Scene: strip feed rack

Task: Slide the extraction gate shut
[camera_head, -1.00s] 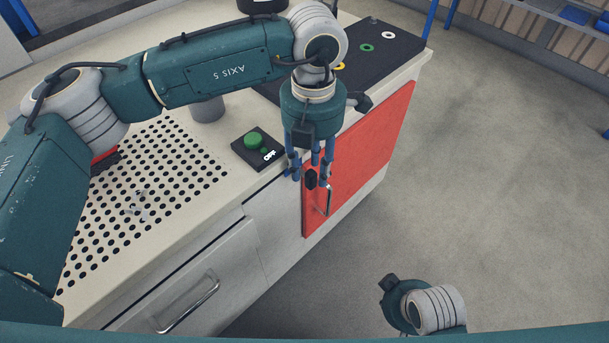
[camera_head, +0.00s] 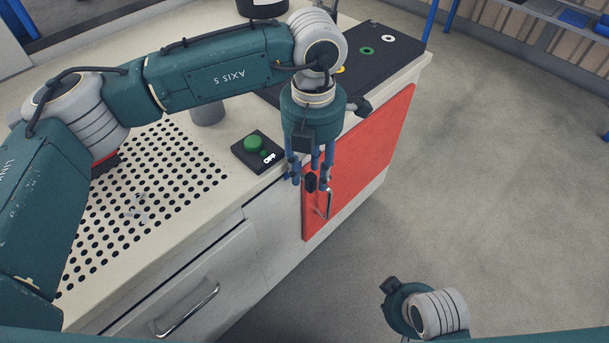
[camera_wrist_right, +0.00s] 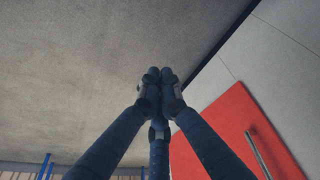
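The extraction gate appears to be the red panel (camera_head: 360,150) on the bench's front side. A metal bar handle (camera_head: 328,204) stands near its left edge. The handle and part of the panel also show in the right wrist view (camera_wrist_right: 262,157). My left gripper (camera_head: 310,180) points down at the handle's upper end, its blue fingers spread. The fingers hide part of the handle, and contact is unclear. My right gripper (camera_wrist_right: 160,78) has its fingertips together with nothing visible between them. In the head view only its arm shows, at the bottom right.
A green button box marked OFF (camera_head: 257,151) sits on the bench top (camera_head: 225,130) beside my left gripper. A dark strip with coloured rings (camera_head: 375,50) lies behind my left wrist. A drawer with a metal handle (camera_head: 188,310) is at the lower left. The floor (camera_head: 480,180) at right is clear.

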